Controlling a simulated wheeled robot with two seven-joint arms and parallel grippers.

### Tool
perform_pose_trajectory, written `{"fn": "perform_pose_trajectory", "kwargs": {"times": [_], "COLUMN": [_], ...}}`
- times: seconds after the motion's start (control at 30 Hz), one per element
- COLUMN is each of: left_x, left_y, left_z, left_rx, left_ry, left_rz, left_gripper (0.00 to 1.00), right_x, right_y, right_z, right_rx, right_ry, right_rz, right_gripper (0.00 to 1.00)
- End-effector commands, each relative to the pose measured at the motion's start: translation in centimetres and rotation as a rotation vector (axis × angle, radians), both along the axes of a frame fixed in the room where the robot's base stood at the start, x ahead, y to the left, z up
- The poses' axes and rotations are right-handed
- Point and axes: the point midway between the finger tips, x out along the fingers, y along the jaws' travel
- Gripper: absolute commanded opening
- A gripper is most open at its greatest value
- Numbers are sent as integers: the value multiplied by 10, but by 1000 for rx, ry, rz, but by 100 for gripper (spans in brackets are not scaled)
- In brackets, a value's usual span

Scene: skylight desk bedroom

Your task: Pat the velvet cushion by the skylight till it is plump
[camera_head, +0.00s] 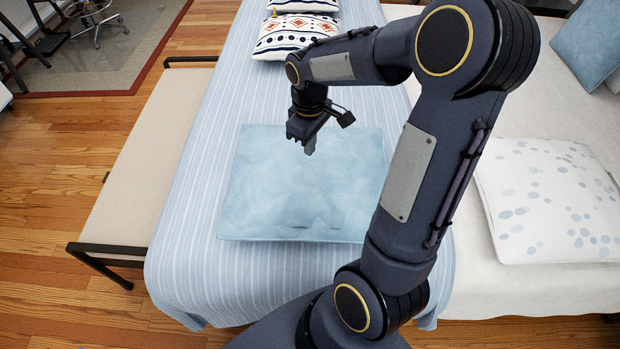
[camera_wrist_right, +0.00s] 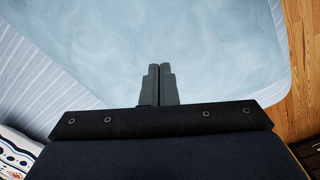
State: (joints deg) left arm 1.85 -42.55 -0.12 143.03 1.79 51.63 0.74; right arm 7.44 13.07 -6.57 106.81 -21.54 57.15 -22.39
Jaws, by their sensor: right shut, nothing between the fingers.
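The pale blue velvet cushion (camera_head: 270,195) lies flat on a striped blue cover in the head view. It fills most of the right wrist view (camera_wrist_right: 215,45). My right gripper (camera_head: 309,150) is over the cushion's far half, pointing down, with its fingers shut and empty. In the right wrist view the two fingertips (camera_wrist_right: 160,68) are side by side in front of the cushion. I cannot tell whether they touch it. My right arm hides part of the cushion's right side. My left gripper is not in view.
Patterned white cushions (camera_head: 290,35) lie at the far end of the striped cover (camera_head: 185,225). A spotted white cushion (camera_head: 550,200) lies on the pale seat at right, with another blue cushion (camera_head: 590,40) behind. A beige bench (camera_head: 150,150) stands at left, beside open wooden floor.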

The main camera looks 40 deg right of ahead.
Motion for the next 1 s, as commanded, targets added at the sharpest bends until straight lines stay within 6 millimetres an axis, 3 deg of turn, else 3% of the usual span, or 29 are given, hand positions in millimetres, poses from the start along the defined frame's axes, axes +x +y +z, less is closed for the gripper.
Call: {"fn": "perform_pose_trajectory", "kwargs": {"times": [1.0], "left_x": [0], "left_y": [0], "left_z": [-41], "left_rx": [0], "left_ry": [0], "left_rz": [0], "left_gripper": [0], "right_x": [0], "right_y": [0], "right_z": [-53], "right_rx": [0], "right_ry": [2], "right_rz": [0], "right_gripper": [0]}}
